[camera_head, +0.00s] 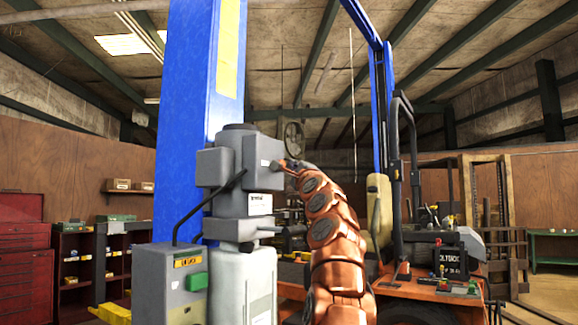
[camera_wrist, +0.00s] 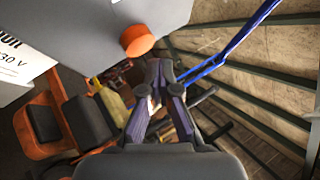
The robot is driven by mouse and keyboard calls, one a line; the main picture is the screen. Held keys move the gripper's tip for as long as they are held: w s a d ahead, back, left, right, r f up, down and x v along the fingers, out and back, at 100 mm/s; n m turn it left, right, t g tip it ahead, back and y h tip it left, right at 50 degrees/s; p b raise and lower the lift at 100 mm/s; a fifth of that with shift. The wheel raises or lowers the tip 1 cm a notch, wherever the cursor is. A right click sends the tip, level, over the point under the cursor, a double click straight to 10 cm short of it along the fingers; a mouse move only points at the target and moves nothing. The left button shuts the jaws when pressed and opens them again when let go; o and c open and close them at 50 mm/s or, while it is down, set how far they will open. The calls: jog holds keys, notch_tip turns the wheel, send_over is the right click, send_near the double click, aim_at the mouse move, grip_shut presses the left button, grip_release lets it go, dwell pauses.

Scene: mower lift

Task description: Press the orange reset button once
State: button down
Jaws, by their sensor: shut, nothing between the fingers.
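The orange button (camera_wrist: 137,40) is a short round knob standing out from a grey housing (camera_wrist: 90,28) in the wrist view. My gripper (camera_wrist: 159,68) is shut and empty, its fingertips just below and to the right of the button in that picture. A gap shows between fingertips and button, so they look apart. In the head view my gripper (camera_head: 284,165) is at the right side of the grey motor box (camera_head: 262,160) on the blue lift post (camera_head: 190,110).
Below the motor box are a pale tank (camera_head: 242,285) and a grey control box (camera_head: 182,285) with a green button (camera_head: 197,281). An orange mower (camera_head: 430,290) stands behind my arm at right. A red tool cabinet (camera_head: 25,250) is at far left.

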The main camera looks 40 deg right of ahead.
dwell(0.5)
jog(key=shift+s+d+b, duration=0.25)
jog(key=shift+s+b, duration=0.1)
jog(key=shift+s, duration=0.55)
jog(key=shift+s, duration=0.1)
jog(key=s, duration=0.1)
jog(key=s+d, duration=0.1)
jog(key=s, duration=0.1)
jog(key=s+b, duration=0.1)
jog(key=shift+s+d, duration=0.25)
jog(key=shift+s, duration=0.05)
jog(key=shift+a+f, duration=0.1)
dwell(0.6)
